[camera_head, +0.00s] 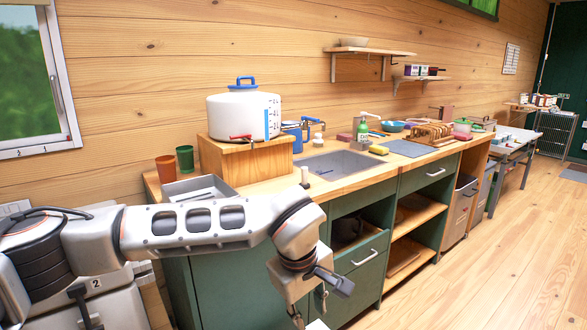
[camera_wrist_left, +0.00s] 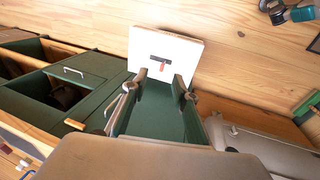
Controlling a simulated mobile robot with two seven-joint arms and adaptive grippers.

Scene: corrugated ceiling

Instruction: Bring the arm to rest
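My left arm (camera_head: 195,224) reaches from the left across the front of the counter, bent downward at the wrist. My left gripper (camera_head: 308,311) points down in front of the green cabinets, near the bottom edge of the head view. A white square panel (camera_wrist_left: 185,50) with a small black and red mark shows just beyond the fingertips. I cannot tell its distance from them. My right gripper is not in view.
The wooden counter (camera_head: 262,187) with green cabinets (camera_head: 235,285) runs close behind the arm. It bears a grey tray (camera_head: 199,188), cups, a white drinks container (camera_head: 242,115) on a wooden box, and a sink (camera_head: 340,163). The wooden floor (camera_head: 480,270) at right is clear.

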